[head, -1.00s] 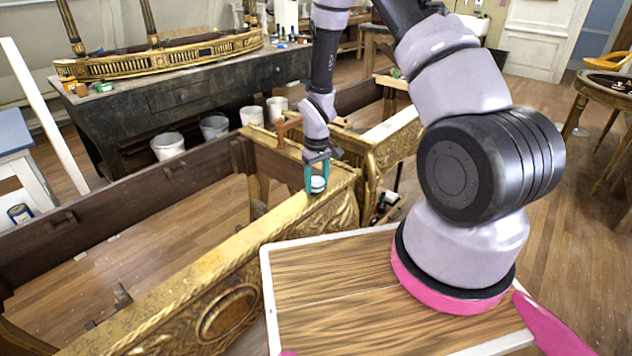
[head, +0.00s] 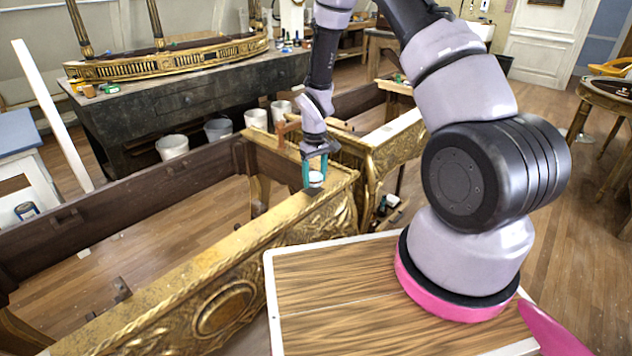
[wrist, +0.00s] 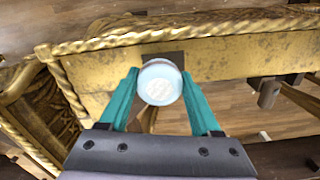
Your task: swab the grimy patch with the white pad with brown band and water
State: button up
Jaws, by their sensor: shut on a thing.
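My gripper (head: 315,178) is shut on the round white pad (wrist: 160,83) above the near gilt rail (head: 240,240). The pad sits between the teal fingertips, pale face towards the wrist camera; it also shows in the head view (head: 315,177). I cannot make out its brown band. The grimy patch (wrist: 172,58) is a dark brown area on the rail's flat top, partly hidden behind the pad in the wrist view. In the head view the dark patch (head: 313,192) shows just below the pad. I cannot tell whether the pad touches the rail. I cannot identify any water.
Carved ornament and a raised rope-like edge (wrist: 150,37) border the rail. Another gilt rail (head: 395,140) and wooden frame parts stand close behind and right of my gripper. Several white buckets (head: 172,147) stand by the dark workbench (head: 180,105). Space above the near rail is clear leftwards.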

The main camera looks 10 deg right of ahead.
aim_at(315, 175)
jog(key=shift+r, duration=2.75)
